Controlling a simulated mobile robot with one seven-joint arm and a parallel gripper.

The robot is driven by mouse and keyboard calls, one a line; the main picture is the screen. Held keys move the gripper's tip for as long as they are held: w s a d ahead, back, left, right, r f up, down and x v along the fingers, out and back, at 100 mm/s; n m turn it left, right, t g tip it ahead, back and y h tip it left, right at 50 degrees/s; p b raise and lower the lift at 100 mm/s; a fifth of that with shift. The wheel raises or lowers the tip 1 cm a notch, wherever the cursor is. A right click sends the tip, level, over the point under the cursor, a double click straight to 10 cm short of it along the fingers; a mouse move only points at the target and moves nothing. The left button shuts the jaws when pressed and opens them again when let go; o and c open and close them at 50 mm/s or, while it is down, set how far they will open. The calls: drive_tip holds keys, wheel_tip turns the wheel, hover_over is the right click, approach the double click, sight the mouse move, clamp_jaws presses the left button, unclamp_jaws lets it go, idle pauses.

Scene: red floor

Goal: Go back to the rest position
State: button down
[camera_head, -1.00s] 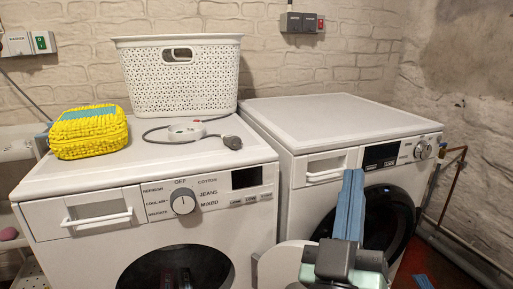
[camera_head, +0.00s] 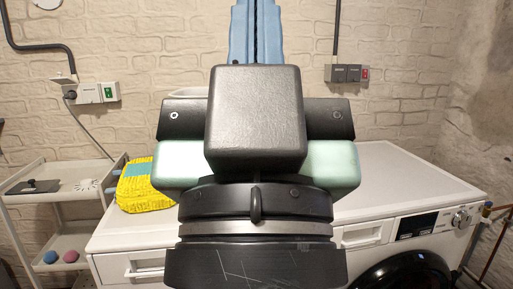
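My gripper (camera_head: 256,32) stands raised in the middle of the camera_head view, its two blue fingers pointing up past the top edge. The fingers lie side by side with almost no gap, and nothing shows between them. The fingertips are cut off by the frame. The dark and pale green gripper body and wrist hide much of the washing machines behind. The gripper appears clear of everything around it.
A white washing machine (camera_head: 398,180) stands at the right, another (camera_head: 120,238) at the left. A yellow knitted case (camera_head: 146,192) sits on the left one. A white shelf cart (camera_head: 52,200) stands at far left. The brick wall is behind.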

wheel_tip(320, 180, up, 22)
drive_tip(key=p, duration=1.9)
